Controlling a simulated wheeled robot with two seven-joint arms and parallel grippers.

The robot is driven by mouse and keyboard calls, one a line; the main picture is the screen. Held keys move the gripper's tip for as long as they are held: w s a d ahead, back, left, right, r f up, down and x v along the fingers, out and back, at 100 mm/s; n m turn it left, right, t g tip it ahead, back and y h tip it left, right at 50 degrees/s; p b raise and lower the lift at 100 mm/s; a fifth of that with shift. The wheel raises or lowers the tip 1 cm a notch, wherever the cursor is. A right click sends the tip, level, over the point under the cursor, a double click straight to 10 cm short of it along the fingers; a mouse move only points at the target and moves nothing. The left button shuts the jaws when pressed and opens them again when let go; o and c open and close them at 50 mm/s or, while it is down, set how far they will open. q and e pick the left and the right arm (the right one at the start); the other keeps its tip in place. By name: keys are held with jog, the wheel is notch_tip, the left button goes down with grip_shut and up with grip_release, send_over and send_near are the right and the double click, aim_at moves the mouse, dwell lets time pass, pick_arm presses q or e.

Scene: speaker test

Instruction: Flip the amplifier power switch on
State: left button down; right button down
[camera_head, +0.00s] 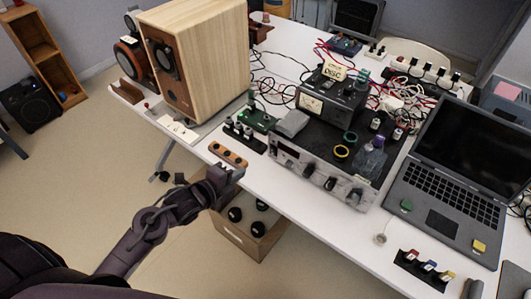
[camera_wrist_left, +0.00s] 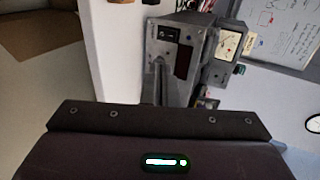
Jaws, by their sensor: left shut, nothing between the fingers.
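The amplifier (camera_head: 318,178) is a black box with a silver front panel and several knobs, near the table's front edge. In the left wrist view its grey front panel (camera_wrist_left: 160,50) shows a black rocker switch (camera_wrist_left: 167,34) beside a dark red window. Whether the switch is on or off is too small to tell. My left gripper (camera_head: 238,171) is shut and empty at the table's front edge, left of the amplifier and apart from it. In the left wrist view its shut fingers (camera_wrist_left: 158,82) point toward the panel, below the switch in the picture. My right gripper is out of view.
A wooden strip with knobs (camera_head: 229,154) lies just by my left gripper. A wooden speaker (camera_head: 205,60) stands behind. A meter box (camera_head: 328,104) sits on the amplifier's back part. A laptop (camera_head: 445,205) is at the right. A cardboard box (camera_head: 246,236) is below the table edge.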

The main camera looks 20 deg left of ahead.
pick_arm(q)
jog(key=p, duration=0.1)
send_near(272, 149)
jog(key=f, duration=0.1)
jog(key=w+f, duration=0.2)
jog(key=shift+d+f, duration=0.3)
jog(key=shift+d, duration=0.1)
jog(key=shift+w+d+r+p, duration=0.1)
jog(key=shift+w+d+p, duration=0.15)
jog(key=shift+w, duration=0.3)
jog(key=shift+w+d+r+p, duration=0.15)
jog(key=shift+w+p, duration=0.05)
jog(key=shift+w, duration=0.4)
jog(key=shift+w+d, duration=0.2)
jog(key=shift+w, duration=0.45)
jog(key=shift+w+d+r+p, duration=0.1)
jog(key=shift+w+r+p, duration=0.25)
jog(key=shift+p, duration=0.4)
jog(key=shift+s+f+g, duration=0.1)
jog(key=shift+f+g, duration=0.2)
jog(key=shift+r, duration=0.1)
